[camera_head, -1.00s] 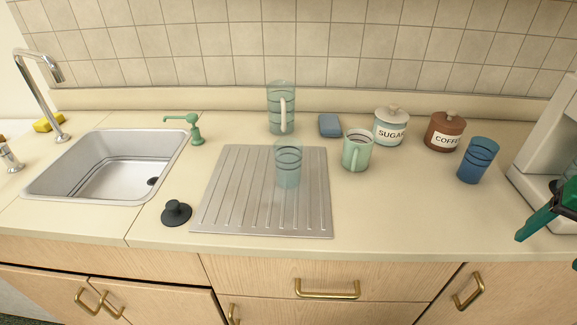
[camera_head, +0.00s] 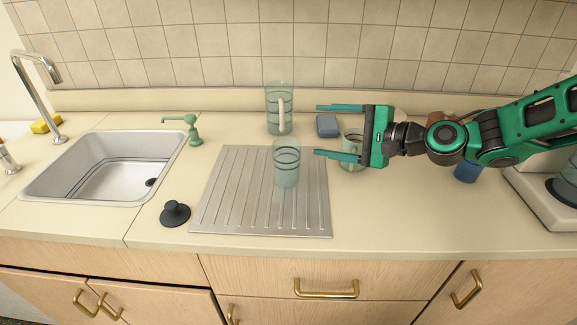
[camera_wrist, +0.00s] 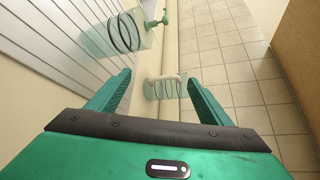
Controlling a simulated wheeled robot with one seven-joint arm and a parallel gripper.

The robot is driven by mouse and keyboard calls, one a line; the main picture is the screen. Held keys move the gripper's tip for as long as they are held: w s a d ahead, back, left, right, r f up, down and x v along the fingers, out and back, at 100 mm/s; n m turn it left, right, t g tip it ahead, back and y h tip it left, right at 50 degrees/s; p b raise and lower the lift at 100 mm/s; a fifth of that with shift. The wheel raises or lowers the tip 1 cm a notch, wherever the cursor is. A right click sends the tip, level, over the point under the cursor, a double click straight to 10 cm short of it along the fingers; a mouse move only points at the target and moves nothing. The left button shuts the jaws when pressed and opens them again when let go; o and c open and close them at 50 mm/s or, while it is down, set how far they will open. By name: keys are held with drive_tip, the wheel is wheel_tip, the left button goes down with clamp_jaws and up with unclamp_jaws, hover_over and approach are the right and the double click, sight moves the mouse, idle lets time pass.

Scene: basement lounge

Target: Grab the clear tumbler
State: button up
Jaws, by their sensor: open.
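The clear tumbler (camera_head: 287,168) with dark bands stands upright on the metal drainboard (camera_head: 312,215). It also shows at the upper left of the wrist view (camera_wrist: 122,34). My gripper (camera_head: 317,130) is open and empty, to the right of the tumbler and apart from it, with its fingers pointing left. In the wrist view, my fingers (camera_wrist: 159,78) frame the clear handled pitcher (camera_wrist: 166,88) ahead, while the tumbler is outside them. In the head view the pitcher (camera_head: 279,112) stands behind the tumbler.
A green mug (camera_head: 350,163) is partly hidden by my gripper. My arm covers the canisters and part of a blue cup (camera_head: 466,172). A soap dispenser (camera_head: 193,133), sink (camera_head: 110,185) and black stopper (camera_head: 175,213) are left.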

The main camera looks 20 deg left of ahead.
sight(299, 159)
drive_tip(key=s+f+m, duration=0.1)
drive_tip(key=m, duration=0.1)
drive_tip(key=s+f+m+g+y, duration=0.1)
drive_tip(key=s+f+m, duration=0.1)
drive_tip(key=s+a+f+m+g+y, duration=0.1)
drive_tip(key=s+m, duration=0.1)
drive_tip(key=m, duration=0.1)
drive_tip(key=shift+a+f, duration=0.1)
drive_tip(key=shift+f, duration=0.05)
drive_tip(key=m, duration=0.1)
drive_tip(key=s+m+y, duration=0.1)
drive_tip(key=m, duration=0.2)
drive_tip(key=shift+s+a+f+y, duration=0.3)
drive_tip(key=shift+s+a, duration=0.05)
drive_tip(key=a, duration=0.5)
drive_tip(key=shift+w, duration=0.4)
drive_tip(key=shift+w+a, duration=0.25)
drive_tip(key=shift+a, duration=0.7)
drive_tip(key=shift+w+a, duration=0.2)
drive_tip(key=shift+a, duration=0.7)
drive_tip(key=shift+w+a, duration=0.25)
drive_tip(key=shift+a, duration=0.7)
drive_tip(key=c, duration=1.3)
drive_tip(key=shift+c, duration=0.2)
drive_tip(key=shift+r, duration=0.2)
